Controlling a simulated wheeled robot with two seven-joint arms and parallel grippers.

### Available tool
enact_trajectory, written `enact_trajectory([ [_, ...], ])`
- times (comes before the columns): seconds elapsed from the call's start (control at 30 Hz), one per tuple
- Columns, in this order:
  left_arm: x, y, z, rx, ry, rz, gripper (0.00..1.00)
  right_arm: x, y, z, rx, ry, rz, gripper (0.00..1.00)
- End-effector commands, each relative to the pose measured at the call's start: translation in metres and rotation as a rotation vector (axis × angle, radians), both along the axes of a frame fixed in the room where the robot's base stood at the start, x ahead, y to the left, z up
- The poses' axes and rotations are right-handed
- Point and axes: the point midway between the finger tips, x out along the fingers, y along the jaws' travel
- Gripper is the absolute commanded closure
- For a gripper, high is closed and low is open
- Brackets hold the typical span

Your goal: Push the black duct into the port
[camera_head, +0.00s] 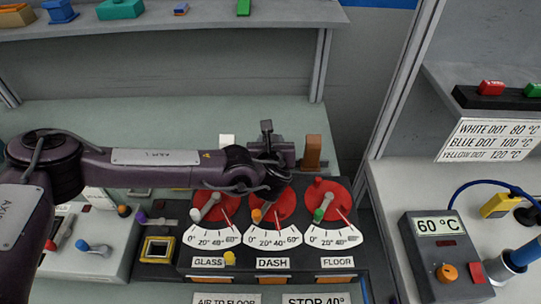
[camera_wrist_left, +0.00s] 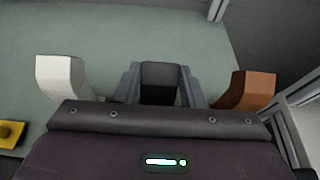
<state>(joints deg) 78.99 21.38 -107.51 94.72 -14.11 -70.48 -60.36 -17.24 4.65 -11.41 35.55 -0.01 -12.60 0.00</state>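The black duct (camera_wrist_left: 160,80) stands in the middle of the left wrist view, between the white duct (camera_wrist_left: 62,78) and the brown duct (camera_wrist_left: 250,90). Grey fingers of my left gripper (camera_wrist_left: 161,92) flank it closely on both sides, and I see no clear gap. In the head view my left gripper (camera_head: 272,152) is behind the dash dial, and the black duct's top (camera_head: 266,127) shows above it. The white duct (camera_head: 226,142) and brown duct (camera_head: 312,150) stand either side. The port and the duct's lower end are hidden. My right gripper is out of view.
Three red dials (camera_head: 325,195) with levers stand in front of the ducts. A thermometer box (camera_head: 447,255) reading 60 °C is at the right. A grey post (camera_head: 398,80) rises right of the brown duct. Bare bench (camera_head: 90,120) lies behind my left arm.

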Motion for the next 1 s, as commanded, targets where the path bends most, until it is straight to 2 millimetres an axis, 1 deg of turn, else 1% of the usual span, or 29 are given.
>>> enact_trajectory([
  [0.03, 0.0, 0.0, 0.0, 0.0, 0.001, 0.0, 0.76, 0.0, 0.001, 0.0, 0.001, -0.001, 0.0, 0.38],
  [0.2, 0.0, 0.0, 0.0, 0.0, 0.001, 0.0, 0.98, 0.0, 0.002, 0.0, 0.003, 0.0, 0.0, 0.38],
  [0.5, 0.0, 0.0, 0.001, -0.001, 0.001, 0.0, 0.99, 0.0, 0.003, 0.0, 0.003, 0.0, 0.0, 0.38],
  [0.67, 0.0, 0.0, 0.01, -0.003, 0.002, 0.001, 0.99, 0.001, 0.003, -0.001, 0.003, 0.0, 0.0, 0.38],
  [0.77, 0.0, 0.0, 0.023, -0.003, 0.001, 0.0, 0.99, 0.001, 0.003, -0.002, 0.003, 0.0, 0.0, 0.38],
  [0.87, 0.0, 0.0, 0.041, -0.004, 0.001, 0.002, 0.99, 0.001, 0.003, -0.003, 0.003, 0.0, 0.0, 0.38],
  [0.97, 0.0, 0.0, 0.065, -0.007, 0.001, 0.001, 0.99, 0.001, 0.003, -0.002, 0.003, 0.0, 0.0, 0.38],
  [1.0, -0.001, -0.001, 0.076, -0.007, 0.002, 0.001, 0.99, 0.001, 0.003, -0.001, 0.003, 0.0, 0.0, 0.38],
])
